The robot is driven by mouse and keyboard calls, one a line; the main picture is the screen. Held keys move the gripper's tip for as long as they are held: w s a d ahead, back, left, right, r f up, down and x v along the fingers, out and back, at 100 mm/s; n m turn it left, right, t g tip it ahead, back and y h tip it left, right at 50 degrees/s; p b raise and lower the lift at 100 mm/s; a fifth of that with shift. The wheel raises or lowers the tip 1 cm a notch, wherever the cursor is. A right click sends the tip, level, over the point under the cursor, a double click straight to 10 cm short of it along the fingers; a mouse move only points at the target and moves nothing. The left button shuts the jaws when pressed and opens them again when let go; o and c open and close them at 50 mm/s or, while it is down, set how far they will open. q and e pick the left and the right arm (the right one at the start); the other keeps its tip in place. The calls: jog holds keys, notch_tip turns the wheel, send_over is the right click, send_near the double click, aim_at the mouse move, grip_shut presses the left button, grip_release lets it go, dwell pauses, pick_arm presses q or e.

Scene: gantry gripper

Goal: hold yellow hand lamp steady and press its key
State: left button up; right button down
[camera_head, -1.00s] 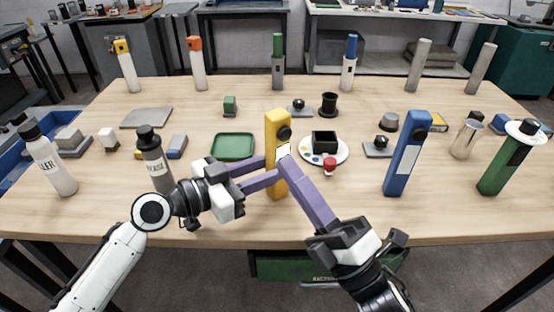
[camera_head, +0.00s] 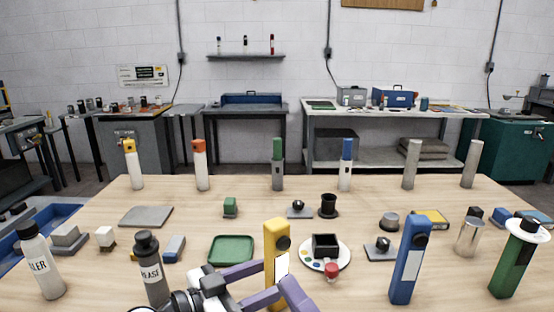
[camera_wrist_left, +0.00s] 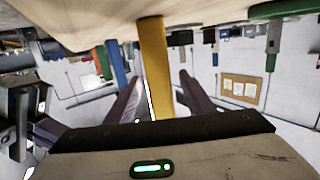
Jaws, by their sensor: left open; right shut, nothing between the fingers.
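The left wrist view shows the lamp (camera_wrist_left: 154,60) between the two open fingers (camera_wrist_left: 160,80), with gaps visible on both sides. My right gripper (camera_head: 289,284) is shut and empty, its tip just below the white patch; I cannot tell whether it touches the lamp.
A blue lamp (camera_head: 406,262) and a green one (camera_head: 512,262) stand farther right. A green tray (camera_head: 231,250) and dark bottle (camera_head: 151,272) are left.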

pick_arm(q)
jog(key=v, duration=1.2)
